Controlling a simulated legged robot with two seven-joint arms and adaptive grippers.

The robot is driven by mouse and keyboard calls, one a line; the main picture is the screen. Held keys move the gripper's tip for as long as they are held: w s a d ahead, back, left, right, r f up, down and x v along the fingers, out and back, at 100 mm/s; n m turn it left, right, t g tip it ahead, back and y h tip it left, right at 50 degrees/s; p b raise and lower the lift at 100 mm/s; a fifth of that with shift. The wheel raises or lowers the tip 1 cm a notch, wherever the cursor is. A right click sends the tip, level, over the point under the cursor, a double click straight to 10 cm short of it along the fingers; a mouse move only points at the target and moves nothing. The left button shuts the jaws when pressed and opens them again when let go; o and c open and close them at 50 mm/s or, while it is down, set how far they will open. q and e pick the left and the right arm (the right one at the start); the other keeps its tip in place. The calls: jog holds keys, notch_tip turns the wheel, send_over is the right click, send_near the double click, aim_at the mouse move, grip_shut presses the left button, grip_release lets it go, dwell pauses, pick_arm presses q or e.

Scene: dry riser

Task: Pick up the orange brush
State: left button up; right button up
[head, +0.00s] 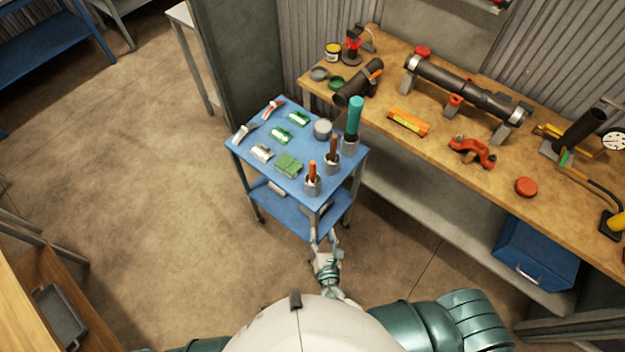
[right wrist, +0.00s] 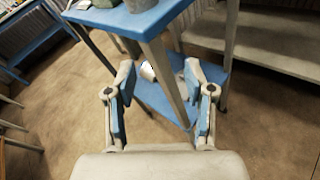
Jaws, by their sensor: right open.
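The orange brush (head: 312,169) stands upright in a grey cup (head: 312,186) at the near corner of the blue cart (head: 238,149). Only its orange handle shows; its lower end is hidden in the cup. My right gripper (head: 323,236) is open and empty, in front of the cart's near corner and lower than its top. In the right wrist view the open fingers (right wrist: 160,82) are on either side of a cart leg, apart from the brush. The brush is not clearly visible there. My left gripper is not in view.
A brown-handled tool (head: 333,148) and a taller teal-handled tool (head: 355,117) stand in cups close behind the brush. The wooden workbench (head: 400,152) with pipes runs along the right. The floor left of the cart is clear.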

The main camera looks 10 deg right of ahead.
notch_tip(320, 180, up, 12)
jog(key=a+n+t, duration=0.2)
jog(key=n+t, duration=0.1)
jog(key=t, duration=0.1)
send_near(313, 173)
jog(key=r, duration=0.1)
jog(key=w, duration=0.1)
jog(key=w+p, duration=0.1)
jog(key=w, duration=0.3)
jog(key=shift+d+r, duration=0.1)
jog(key=shift+r, duration=0.2)
jog(key=shift+h, duration=0.3)
jog(key=w, duration=0.3)
jog(key=w+p, duration=0.1)
jog(key=w, duration=0.2)
jog(key=shift+w+d, duration=0.1)
jog(key=shift+d, duration=0.15)
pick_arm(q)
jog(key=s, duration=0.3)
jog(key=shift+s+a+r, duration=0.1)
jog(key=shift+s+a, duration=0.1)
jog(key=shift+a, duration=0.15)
pick_arm(e)
grip_shut()
